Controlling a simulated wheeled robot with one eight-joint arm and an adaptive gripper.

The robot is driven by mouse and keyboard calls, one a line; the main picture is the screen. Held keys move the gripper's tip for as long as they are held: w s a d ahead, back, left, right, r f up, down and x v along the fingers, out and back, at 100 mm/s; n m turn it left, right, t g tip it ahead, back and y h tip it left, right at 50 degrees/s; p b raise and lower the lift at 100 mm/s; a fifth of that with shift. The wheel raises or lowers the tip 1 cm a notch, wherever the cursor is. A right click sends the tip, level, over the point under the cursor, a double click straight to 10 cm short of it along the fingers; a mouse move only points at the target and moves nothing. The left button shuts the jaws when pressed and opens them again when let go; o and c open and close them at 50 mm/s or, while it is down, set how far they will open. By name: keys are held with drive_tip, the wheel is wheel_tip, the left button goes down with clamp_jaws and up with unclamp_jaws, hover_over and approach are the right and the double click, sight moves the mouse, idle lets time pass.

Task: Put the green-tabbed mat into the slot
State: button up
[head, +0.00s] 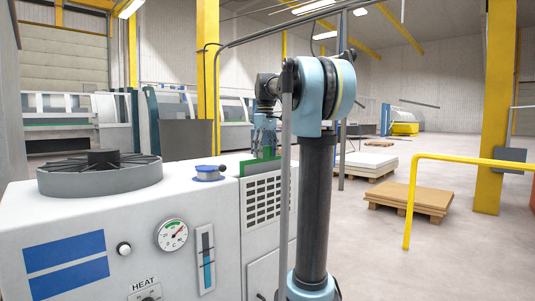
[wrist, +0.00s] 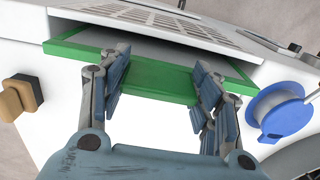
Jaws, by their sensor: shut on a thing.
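My gripper (wrist: 163,88) is shut on the green-tabbed mat (wrist: 155,77). Its blue-padded fingers stand on either side of the mat's green bar in the wrist view. Green edging (wrist: 75,51) and a grey surface (wrist: 165,48) lie beyond the bar, against the white machine. In the head view my gripper (head: 265,138) points down at the machine's top right edge, with green (head: 262,166) just below it. The slot itself cannot be made out clearly from the green-edged area. How deep the mat sits in it cannot be told.
The white machine (head: 110,225) carries a round fan grille (head: 100,175), a blue-capped fitting (head: 208,173) and a gauge (head: 172,235). A vented panel (head: 267,203) is close to the green edge. A yellow rail (head: 465,160) and stacked pallets (head: 412,197) stand at right.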

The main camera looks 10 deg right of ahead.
drive_tip(key=o, duration=1.6)
drive_tip(key=shift+c, duration=0.2)
drive_tip(key=shift+r, duration=0.15)
wheel_tip(320, 180, up, 12)
drive_tip(key=shift+f, duration=0.15)
drive_tip(key=shift+f, duration=0.1)
